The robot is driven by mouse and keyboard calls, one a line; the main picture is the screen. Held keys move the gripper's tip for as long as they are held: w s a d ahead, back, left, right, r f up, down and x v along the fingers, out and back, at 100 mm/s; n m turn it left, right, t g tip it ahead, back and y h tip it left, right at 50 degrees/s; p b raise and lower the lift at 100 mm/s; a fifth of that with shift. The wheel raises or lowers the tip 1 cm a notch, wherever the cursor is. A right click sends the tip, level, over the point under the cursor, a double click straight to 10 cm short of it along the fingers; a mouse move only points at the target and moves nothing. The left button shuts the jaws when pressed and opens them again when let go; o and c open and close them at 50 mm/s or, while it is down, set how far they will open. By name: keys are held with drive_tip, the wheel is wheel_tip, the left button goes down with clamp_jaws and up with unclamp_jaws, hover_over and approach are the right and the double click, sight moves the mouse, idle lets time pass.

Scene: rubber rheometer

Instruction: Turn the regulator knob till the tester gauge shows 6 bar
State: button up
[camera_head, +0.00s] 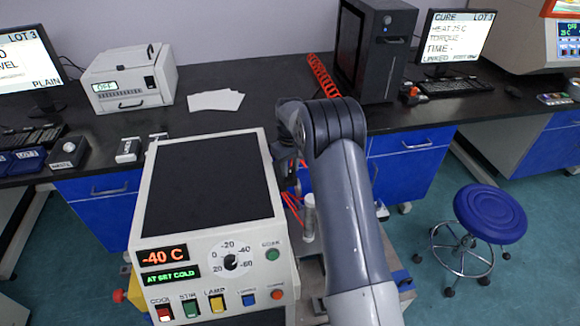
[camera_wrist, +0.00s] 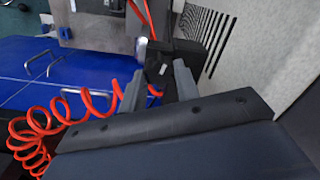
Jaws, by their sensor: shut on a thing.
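In the wrist view my gripper (camera_wrist: 159,82) has its two grey fingers on either side of a small dark part (camera_wrist: 158,68), which looks like the regulator knob. The jaws are shut on it. The knob sits at a black block (camera_wrist: 188,55) beside a pale panel. Its markings are too small to read. No gauge reading in bar can be made out in either view.
A red coiled hose (camera_wrist: 62,115) hangs near the gripper, beside blue drawers (camera_wrist: 60,72). A white cold tester (camera_head: 277,205) reading -40 C stands left of my arm. A blue stool (camera_head: 490,212) is at right. A black tower (camera_head: 374,50) stands on the bench.

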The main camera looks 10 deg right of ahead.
sight(290, 169)
drive_tip(key=o, duration=1)
drive_tip(key=shift+c, duration=0.2)
drive_tip(key=shift+r, duration=0.1)
wheel_tip(290, 169, up, 11)
drive_tip(key=shift+f+b, duration=0.2)
drive_tip(key=shift+b, duration=0.2)
idle(0.3)
